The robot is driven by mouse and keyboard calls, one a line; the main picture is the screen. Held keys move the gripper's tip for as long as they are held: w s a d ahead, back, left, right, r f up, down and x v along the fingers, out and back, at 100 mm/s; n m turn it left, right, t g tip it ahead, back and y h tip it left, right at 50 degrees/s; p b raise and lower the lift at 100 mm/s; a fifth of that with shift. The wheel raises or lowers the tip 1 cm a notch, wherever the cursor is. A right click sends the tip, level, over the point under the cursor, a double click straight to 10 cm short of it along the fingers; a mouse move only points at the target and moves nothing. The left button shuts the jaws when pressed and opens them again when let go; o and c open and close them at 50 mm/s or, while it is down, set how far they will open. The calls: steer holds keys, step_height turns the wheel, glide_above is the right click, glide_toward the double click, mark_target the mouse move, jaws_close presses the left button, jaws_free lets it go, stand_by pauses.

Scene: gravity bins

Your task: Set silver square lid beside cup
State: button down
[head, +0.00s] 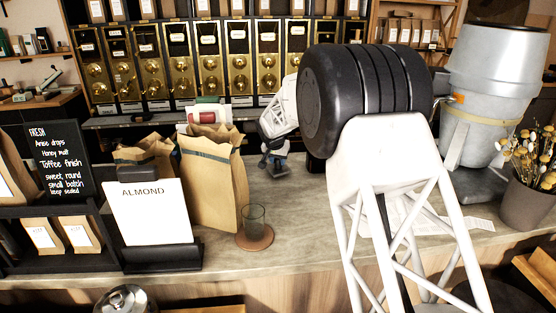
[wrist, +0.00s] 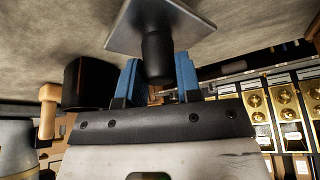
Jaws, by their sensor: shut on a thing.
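The silver square lid (wrist: 150,22) is a flat metal plate with a dark knob (wrist: 157,58), seen at the top of the wrist view. My gripper (wrist: 160,75) is shut on the knob, with a blue finger on each side. In the head view my gripper (head: 274,163) is over the counter, behind and right of the paper bag; the lid is not clear there. A clear glass cup (head: 254,217) stands upright on a round brown coaster (head: 256,237), in front of my gripper. Whether the lid touches the counter cannot be told.
A tall paper bag (head: 212,185) and the ALMOND sign (head: 152,212) stand left of the cup. A dark cylinder (wrist: 88,82) is beside my gripper in the wrist view. Gravity bins (head: 180,62) line the back. Counter right of the cup (head: 305,225) is clear.

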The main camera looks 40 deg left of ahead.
mark_target(276, 172)
steer(key=shift+f, duration=0.55)
stand_by(0.5)
steer(key=c, duration=0.7)
jaws_free()
steer(key=shift+r, duration=0.1)
steer(key=shift+v, duration=3.85)
